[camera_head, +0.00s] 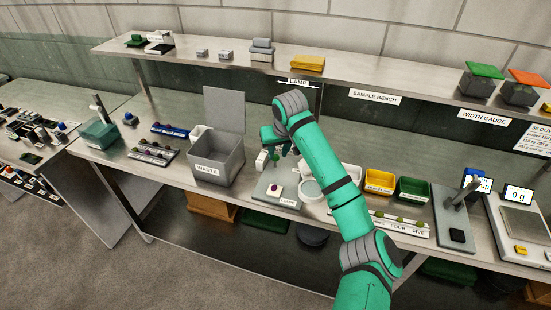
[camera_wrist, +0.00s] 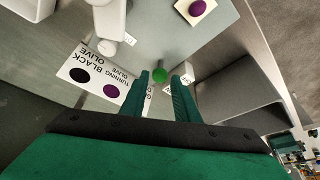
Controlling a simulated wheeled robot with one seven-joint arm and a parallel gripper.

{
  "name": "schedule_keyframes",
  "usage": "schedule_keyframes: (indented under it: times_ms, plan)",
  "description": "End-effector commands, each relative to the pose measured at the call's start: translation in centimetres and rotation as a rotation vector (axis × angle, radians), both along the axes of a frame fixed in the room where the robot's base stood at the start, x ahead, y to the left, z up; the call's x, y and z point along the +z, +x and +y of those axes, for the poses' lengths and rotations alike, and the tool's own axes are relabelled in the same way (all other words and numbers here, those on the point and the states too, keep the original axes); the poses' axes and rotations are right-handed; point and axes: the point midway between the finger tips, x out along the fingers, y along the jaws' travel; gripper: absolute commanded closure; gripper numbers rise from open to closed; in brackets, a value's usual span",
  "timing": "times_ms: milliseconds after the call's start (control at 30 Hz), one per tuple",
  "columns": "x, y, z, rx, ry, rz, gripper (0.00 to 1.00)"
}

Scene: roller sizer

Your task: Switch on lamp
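A LAMP label (camera_head: 298,82) is on the shelf edge, above my arm. My gripper (camera_head: 280,148) is low over the grey board (camera_head: 255,196) under that label. In the wrist view my gripper (camera_wrist: 162,78) is open, its two green fingers apart. A small round green knob or ball (camera_wrist: 160,75) shows in line with the gap between the fingertips; I cannot tell whether they touch it. A white fitting (camera_wrist: 108,32) with a rounded end stands left of the fingers. Which part is the lamp's switch is not clear, and my arm hides some of this spot.
A printed olive card (camera_wrist: 98,78) lies left of the fingers. A purple olive (camera_wrist: 197,7) sits on a pale pad. The grey WASTE bin (camera_head: 217,160) stands left of my gripper. Yellow (camera_head: 379,183) and green (camera_head: 413,190) bins are right of my arm.

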Motion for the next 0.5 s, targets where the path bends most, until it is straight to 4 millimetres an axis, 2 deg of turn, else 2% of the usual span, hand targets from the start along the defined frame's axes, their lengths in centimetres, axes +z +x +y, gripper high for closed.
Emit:
schedule_keyframes:
  times_ms: [200, 500]
  plan:
    - [-3.4, 1.3, 0.4, 0.0, -0.001, 0.002, 0.72]
    - [-5.4, 2.1, 0.7, 0.002, 0.0, 0.0, 0.72]
